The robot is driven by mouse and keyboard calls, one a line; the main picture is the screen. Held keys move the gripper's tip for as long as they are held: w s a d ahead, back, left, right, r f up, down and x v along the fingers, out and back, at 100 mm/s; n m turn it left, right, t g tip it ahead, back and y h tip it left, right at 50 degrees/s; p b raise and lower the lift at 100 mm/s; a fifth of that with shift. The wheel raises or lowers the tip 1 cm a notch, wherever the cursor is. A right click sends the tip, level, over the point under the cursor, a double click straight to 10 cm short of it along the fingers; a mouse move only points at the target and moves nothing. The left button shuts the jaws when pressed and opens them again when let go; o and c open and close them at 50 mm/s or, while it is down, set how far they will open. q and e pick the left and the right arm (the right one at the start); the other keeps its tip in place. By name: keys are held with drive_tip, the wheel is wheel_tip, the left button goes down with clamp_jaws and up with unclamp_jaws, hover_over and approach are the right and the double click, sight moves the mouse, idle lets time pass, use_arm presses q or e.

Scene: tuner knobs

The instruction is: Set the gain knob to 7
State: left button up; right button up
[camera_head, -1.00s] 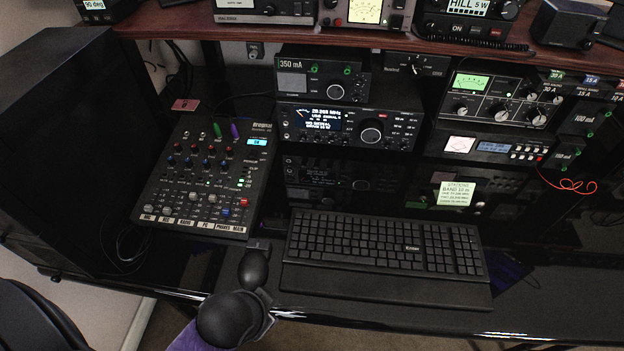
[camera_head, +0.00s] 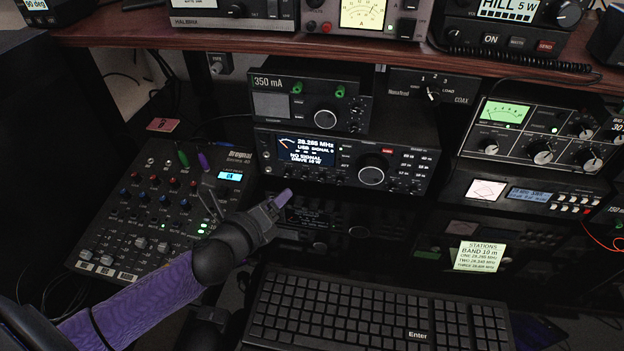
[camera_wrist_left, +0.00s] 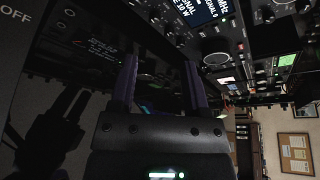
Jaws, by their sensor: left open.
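No label reading gain is legible, so I cannot tell which knob is the gain knob. The tuner (camera_head: 530,140) at the right has a green meter and several black knobs with pale pointers. The mixer (camera_head: 150,215) at the left has several small coloured knobs. My left gripper (camera_head: 246,193) is open and empty, in front of and below the radio, near the mixer's right edge. Its purple fingers (camera_wrist_left: 162,72) stand apart in the left wrist view. My right gripper is not in view.
A keyboard (camera_head: 375,310) lies at the front. A note headed STATIONS (camera_head: 479,256) is on the dark lower unit at the right. A wooden shelf (camera_head: 330,52) with more equipment overhangs the radios. A smaller unit marked 350 mA (camera_head: 310,100) sits on the radio.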

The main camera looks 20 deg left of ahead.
sight(303, 179)
use_arm(q)
drive_tip(key=shift+w+f, duration=0.3)
drive_tip(key=shift+f, duration=0.45)
drive_tip(key=shift+w+f+b, duration=0.1)
drive_tip(key=shift+w+b, duration=0.2)
drive_tip(key=shift+b, duration=0.05)
drive_tip(key=b+x, duration=0.3)
drive_tip(key=x, duration=0.5)
drive_tip(key=shift+w+b, duration=0.3)
drive_tip(key=shift+w, duration=0.3)
drive_tip(key=c, duration=0.7)
clamp_jaws()
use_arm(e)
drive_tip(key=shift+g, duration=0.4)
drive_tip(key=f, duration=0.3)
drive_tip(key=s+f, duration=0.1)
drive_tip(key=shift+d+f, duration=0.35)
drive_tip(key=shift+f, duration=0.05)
